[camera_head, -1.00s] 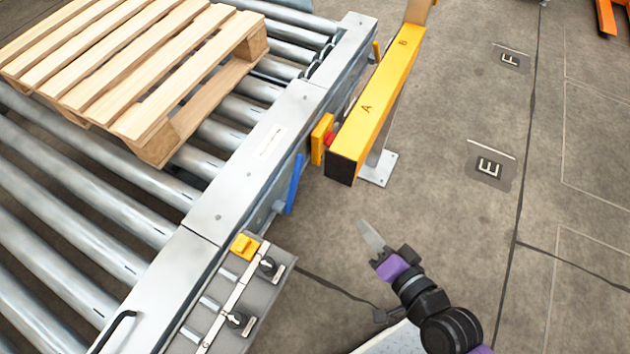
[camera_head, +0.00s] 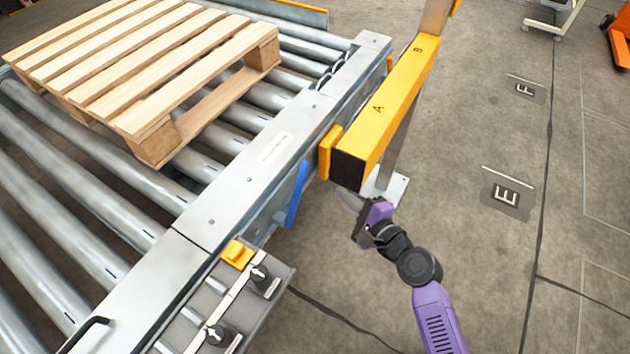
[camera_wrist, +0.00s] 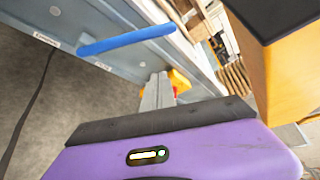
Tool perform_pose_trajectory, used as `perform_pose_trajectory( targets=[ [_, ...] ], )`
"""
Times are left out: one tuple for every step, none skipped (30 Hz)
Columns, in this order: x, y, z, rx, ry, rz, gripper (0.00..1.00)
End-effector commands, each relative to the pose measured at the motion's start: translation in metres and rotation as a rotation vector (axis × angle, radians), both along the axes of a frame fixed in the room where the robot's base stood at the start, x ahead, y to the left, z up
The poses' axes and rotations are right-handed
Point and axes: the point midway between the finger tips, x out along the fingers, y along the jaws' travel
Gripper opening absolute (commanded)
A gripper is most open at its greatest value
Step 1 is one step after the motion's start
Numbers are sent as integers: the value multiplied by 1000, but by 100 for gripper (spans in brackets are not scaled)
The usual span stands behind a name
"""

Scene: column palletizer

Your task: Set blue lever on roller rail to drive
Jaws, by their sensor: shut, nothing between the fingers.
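The blue lever (camera_head: 297,194) is a narrow blue bar on the outer side of the roller rail (camera_head: 236,190). It stands steeply tilted in the head view. In the wrist view the blue lever (camera_wrist: 126,40) lies across the upper left, in front of the grey rail side. My gripper (camera_head: 349,203) is to the right of the lever, apart from it, just under the near end of the yellow beam. In the wrist view my gripper (camera_wrist: 158,92) shows its grey fingers together, empty, pointing towards the rail and below the lever's right end.
The yellow beam (camera_head: 392,103), marked A and B, is close above my gripper; it also fills the wrist view's upper right (camera_wrist: 285,75). A control box (camera_head: 223,306) with knobs hangs on the rail. A wooden pallet (camera_head: 150,70) rests on the rollers.

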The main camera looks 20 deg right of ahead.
Motion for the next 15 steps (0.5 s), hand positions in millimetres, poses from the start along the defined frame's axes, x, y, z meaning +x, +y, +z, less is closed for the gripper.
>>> perform_pose_trajectory(
  targets=[
    [0, 0, 0, -1, 0, 0, 0],
    [0, 0, 0, -1, 0, 0, 0],
    [0, 0, 0, -2, 0, 1, 0],
    [0, 0, 0, -2, 0, 0, 0],
    [0, 0, 0, -2, 0, 0, 0],
    [1, 0, 0, -3, 0, 1, 0],
    [3, 1, -1, -3, 0, 1, 0],
    [5, 1, -2, -3, 0, 1, 0],
    [8, 1, -2, -4, -1, 1, 0],
    [12, 2, -3, -5, -2, 1, 0],
    [15, 2, -4, -5, -2, 1, 0],
    [21, 3, -6, -5, -2, 1, 0],
    [27, 4, -6, -4, -3, 1, 0],
    [32, 5, -9, -4, -2, 2, 0],
    [39, 6, -11, -4, -3, 1, 0]
  ],
)
